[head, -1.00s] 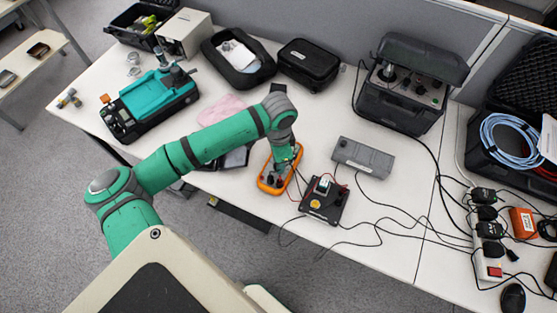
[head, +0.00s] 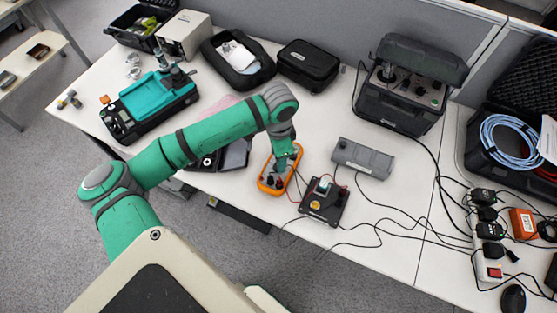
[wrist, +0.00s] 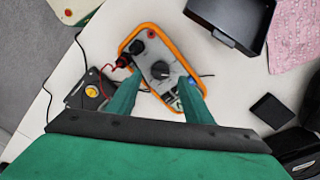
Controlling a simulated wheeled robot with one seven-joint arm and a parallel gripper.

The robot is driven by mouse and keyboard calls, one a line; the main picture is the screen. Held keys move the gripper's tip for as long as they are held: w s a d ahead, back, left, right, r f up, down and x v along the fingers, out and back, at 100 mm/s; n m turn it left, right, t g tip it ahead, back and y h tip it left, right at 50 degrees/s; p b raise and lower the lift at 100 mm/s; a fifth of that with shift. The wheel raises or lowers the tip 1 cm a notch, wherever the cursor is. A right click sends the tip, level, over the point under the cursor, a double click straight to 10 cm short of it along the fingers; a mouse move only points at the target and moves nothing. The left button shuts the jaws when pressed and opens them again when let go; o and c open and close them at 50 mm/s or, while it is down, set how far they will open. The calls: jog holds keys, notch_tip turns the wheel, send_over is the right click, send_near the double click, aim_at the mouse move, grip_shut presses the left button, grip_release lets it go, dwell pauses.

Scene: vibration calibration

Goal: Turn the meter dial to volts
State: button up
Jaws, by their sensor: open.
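The meter is a handheld unit with an orange rim (head: 265,184) and a grey face, lying on the white table near its front edge. In the wrist view the meter (wrist: 148,31) shows a black round dial (wrist: 160,69) near its middle, with plugs and a red lead at its upper left end. My gripper (wrist: 162,88) is open, its two green fingers spread on either side of the meter's lower part, just short of the dial. In the head view my gripper (head: 282,165) is over the meter and hides part of it. The dial's setting is too small to read.
A black board (head: 323,214) with a yellow knob sits close to the meter's right, joined by leads. A grey box (head: 362,158) lies behind it. An open black tray (head: 234,155) is to the left. Black cables run across the table's right.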

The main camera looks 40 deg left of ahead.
notch_tip(320, 180, up, 7)
jog(key=shift+r, duration=0.2)
dwell(0.6)
